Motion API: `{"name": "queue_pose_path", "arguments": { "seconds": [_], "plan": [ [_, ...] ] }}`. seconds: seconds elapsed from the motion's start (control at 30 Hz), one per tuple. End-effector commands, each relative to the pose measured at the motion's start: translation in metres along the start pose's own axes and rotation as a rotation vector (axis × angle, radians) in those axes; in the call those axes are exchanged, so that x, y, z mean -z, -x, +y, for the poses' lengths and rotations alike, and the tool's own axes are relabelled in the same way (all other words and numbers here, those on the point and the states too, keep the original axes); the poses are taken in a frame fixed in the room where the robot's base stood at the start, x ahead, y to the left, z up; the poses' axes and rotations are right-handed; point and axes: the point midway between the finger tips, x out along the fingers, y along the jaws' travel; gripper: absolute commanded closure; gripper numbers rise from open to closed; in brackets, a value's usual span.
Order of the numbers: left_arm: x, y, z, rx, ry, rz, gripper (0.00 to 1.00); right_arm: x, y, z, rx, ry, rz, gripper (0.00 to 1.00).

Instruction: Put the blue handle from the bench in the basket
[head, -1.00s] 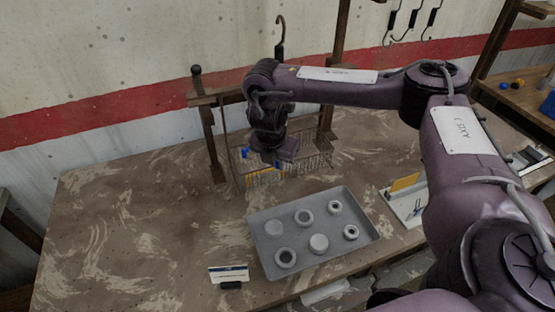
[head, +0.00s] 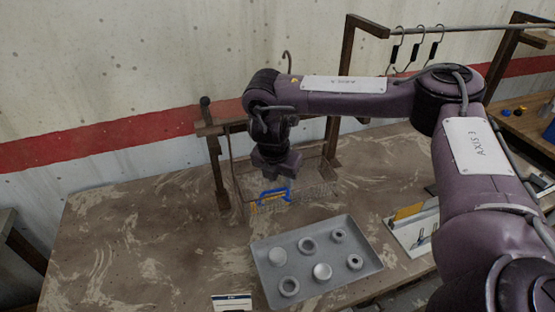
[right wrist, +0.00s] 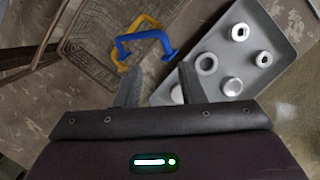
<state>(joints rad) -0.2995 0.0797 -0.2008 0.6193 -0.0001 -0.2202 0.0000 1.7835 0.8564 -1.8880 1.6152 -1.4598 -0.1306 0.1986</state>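The blue handle (head: 274,192) shows within the outline of the wire basket (head: 318,192), beside a yellow handle (head: 270,207). In the right wrist view the blue handle (right wrist: 146,36) lies partly across the yellow handle (right wrist: 136,28), at the near side of the wire basket (right wrist: 84,45). My right gripper (head: 276,172) is above the basket, apart from the blue handle. In the right wrist view its fingers (right wrist: 160,67) are spread with nothing between them. The handle's exact contact with the basket floor or rim is unclear. My left gripper is out of view.
A grey tray (head: 262,250) with several round pale parts stands in front of the basket. A white holder (head: 405,232) with a yellow card is to its right. The bench's left part is clear.

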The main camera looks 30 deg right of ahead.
Motion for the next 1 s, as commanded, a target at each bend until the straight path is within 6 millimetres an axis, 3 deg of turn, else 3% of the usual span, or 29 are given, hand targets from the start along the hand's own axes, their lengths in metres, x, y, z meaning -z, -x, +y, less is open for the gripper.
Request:
{"name": "queue_pose_path", "arguments": {
  "seconds": [0.1,0.4,1.0],
  "plan": [
    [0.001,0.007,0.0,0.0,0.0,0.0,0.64,-0.002,0.029,0.001,-0.004,0.002,-0.004,0.64],
    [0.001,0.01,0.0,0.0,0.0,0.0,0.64,0.0,0.066,0.0,0.0,0.002,-0.002,0.64],
    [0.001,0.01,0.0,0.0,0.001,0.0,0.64,0.0,0.072,0.0,0.001,0.001,0.0,0.64]
  ]
}}
